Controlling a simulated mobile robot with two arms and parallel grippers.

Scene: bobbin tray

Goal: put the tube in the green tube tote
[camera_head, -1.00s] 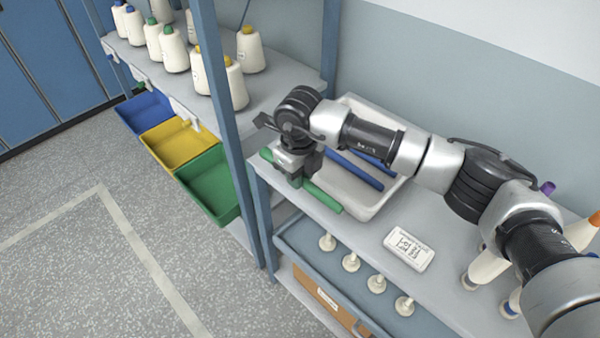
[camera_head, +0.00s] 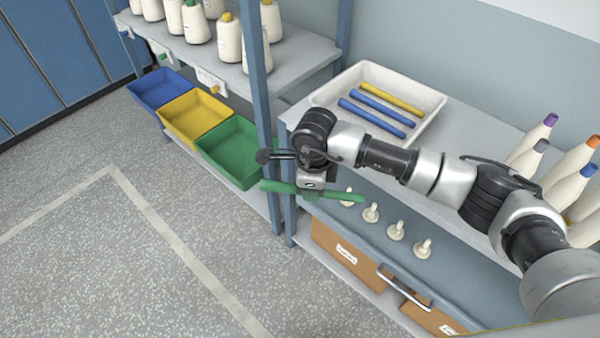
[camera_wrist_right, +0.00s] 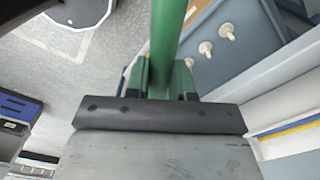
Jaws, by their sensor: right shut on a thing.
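A green tube (camera_head: 340,197) is held level in my right gripper (camera_head: 311,192), in front of the shelf edge and clear of the tray. In the right wrist view the tube (camera_wrist_right: 167,35) runs up from between the fingers (camera_wrist_right: 166,78), which are shut on it. The green tote (camera_head: 233,152) is on the lower left rack, at the right end of a row of totes, to the left of and behind the gripper. It looks empty. My left gripper is not in view.
A blue tote (camera_head: 160,88) and a yellow tote (camera_head: 195,115) stand beside the green one. A blue rack post (camera_head: 262,100) rises between the green tote and my arm. A white tray (camera_head: 432,105) holds two blue tubes and a yellow tube. White cones (camera_head: 530,145) stand at right.

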